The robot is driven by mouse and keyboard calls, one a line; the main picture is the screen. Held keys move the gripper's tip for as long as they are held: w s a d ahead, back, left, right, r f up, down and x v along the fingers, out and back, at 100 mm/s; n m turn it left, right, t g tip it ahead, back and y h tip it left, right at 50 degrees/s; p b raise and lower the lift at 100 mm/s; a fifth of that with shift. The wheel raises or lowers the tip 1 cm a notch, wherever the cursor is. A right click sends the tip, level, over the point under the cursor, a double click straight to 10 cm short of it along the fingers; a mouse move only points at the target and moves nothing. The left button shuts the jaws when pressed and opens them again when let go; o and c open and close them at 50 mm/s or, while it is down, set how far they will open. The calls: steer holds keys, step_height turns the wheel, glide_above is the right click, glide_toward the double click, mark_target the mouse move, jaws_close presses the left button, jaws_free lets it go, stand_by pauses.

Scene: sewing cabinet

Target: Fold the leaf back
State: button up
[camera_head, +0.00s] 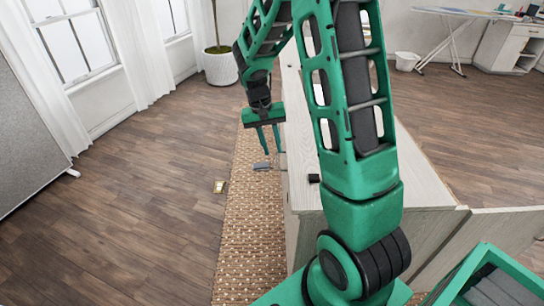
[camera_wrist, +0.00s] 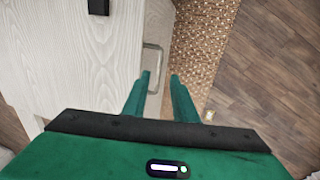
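The sewing cabinet has a pale wood-grain top (camera_head: 301,150), partly hidden behind my arm. In the wrist view the pale top (camera_wrist: 85,60) fills the left side. A grey loop-shaped handle (camera_wrist: 152,68) sits at its edge, on a narrow lower strip; it also shows as a small grey piece in the head view (camera_head: 262,165). I cannot tell for sure which panel is the leaf. My gripper (camera_head: 271,152) points down beside the cabinet's left edge. Its two fingers (camera_wrist: 160,76) are apart with nothing between them, close to the handle; contact cannot be told.
A small black block (camera_head: 313,178) sits on the top. A woven rug (camera_head: 245,235) runs along the cabinet's left side, with a small yellowish item (camera_head: 219,186) at its edge. Pale panels (camera_head: 500,232) stand at the right. The wooden floor (camera_head: 150,190) at left is clear.

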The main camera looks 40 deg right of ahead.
steer(key=shift+x, duration=2.15)
jaws_close()
steer(key=shift+w+a, duration=0.1)
steer(key=shift+a, duration=0.1)
